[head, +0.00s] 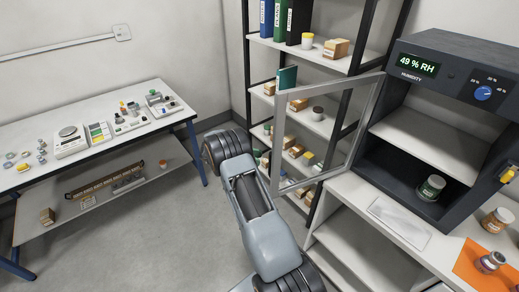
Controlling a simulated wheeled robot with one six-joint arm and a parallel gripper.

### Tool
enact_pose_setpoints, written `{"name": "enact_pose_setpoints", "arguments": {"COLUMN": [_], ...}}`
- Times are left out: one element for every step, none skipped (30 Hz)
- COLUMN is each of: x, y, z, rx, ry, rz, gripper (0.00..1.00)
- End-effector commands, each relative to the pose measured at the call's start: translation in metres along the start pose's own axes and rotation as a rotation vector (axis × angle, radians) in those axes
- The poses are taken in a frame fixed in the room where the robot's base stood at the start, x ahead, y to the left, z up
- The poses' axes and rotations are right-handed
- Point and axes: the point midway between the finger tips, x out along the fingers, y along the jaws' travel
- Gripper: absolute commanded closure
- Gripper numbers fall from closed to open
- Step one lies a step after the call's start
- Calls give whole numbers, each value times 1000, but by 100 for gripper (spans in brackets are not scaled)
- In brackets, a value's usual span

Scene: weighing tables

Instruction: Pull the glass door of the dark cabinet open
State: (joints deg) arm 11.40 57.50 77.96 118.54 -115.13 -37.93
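The dark cabinet (419,98) stands on a white bench at the right, with a lit "49 % RH" display and a blue dial on top. Its glass door (367,118), a pale grey frame with a clear pane, stands swung wide open to the left from the cabinet's left side. The cabinet's front opening is uncovered. Inside are a pale shelf and a dark green jar (431,187) on the floor. My arm reaches up the middle of the picture, left of the door. My gripper does not show, so its state and any contact with the door are hidden.
A black-posted shelf rack (247,62) with binders, boxes and jars stands behind the door. On the bench (349,190) are a clear sheet, an orange mat (466,262) and jars. A table (24,137) with a scale stands left. The floor between is clear.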

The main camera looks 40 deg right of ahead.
Motion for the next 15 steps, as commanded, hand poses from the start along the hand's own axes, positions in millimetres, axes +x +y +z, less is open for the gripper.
{"name": "enact_pose_setpoints", "arguments": {"x": [-2,-2,-3,-4,-4,-5,-5,-5,-5,-5,-5,-5,-5,-5,-4], "y": [0,1,1,1,2,2,2,2,2,2,2,2,2,2,2], "z": [-6,-6,-5,-4,-4,-4,-3,-3,-2,-2,-2,-1,-1,0,0], "rx": [0,0,-1,-1,-1,0,0,0,1,1,1,2,2,2,2], "ry": [1,0,1,0,0,-1,0,0,0,0,0,0,0,0,0], "rz": [2,4,6,8,9,11,12,13,15,16,17,18,19,19,20], "gripper": [64,64,64,64,64,64,64,64,64,64,64,64,64,64,64]}}
